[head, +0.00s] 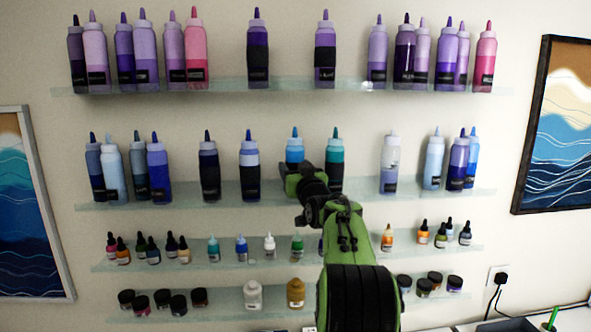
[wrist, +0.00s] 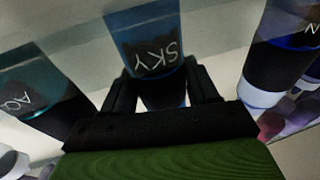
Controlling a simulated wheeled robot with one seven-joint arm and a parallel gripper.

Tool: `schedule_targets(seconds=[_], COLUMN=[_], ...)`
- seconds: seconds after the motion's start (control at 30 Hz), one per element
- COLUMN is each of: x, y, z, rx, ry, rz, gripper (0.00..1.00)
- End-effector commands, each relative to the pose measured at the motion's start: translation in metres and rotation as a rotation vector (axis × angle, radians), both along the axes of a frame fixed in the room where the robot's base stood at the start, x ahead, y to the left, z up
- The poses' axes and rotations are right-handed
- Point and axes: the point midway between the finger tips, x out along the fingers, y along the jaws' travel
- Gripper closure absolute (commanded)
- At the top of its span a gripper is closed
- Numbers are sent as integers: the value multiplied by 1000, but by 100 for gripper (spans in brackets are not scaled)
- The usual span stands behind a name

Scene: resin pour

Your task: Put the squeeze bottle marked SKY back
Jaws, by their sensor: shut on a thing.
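The SKY squeeze bottle (head: 294,150) is blue with a pointed blue cap and stands upright in line with the second shelf's bottles. Its lower part is hidden behind my gripper in the head view. In the wrist view the SKY bottle (wrist: 150,28) shows its label upside down between my fingers. My gripper (head: 296,172) is shut on it, with a black finger on each side in the wrist view (wrist: 163,85). I cannot tell whether its base touches the second glass shelf (head: 445,197).
A teal bottle (head: 336,158) stands close on the right, its label starting "AQ" in the wrist view (wrist: 40,95). A blue bottle with a pale band (head: 249,160) stands to the left. Shelf room is free between the teal bottle and a clear-topped bottle (head: 389,160). Small dropper bottles fill the shelf below.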

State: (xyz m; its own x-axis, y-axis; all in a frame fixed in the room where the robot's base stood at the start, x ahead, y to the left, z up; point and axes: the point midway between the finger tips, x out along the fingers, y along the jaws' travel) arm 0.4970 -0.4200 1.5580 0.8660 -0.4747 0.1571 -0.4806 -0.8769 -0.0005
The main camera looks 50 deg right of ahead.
Motion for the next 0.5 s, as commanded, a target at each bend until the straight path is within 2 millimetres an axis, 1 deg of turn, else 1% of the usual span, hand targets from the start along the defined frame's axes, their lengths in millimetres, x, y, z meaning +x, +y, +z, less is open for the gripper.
schedule_targets(seconds=[0.07,0.1,0.27,0.5], x=[0,0,0,0], y=[0,0,0,0], z=[-4,-5,-4,-3], rx=[-2,0,0,0], ry=[-1,0,0,0], rz=[0,0,0,0], gripper=[70,40,15,15])
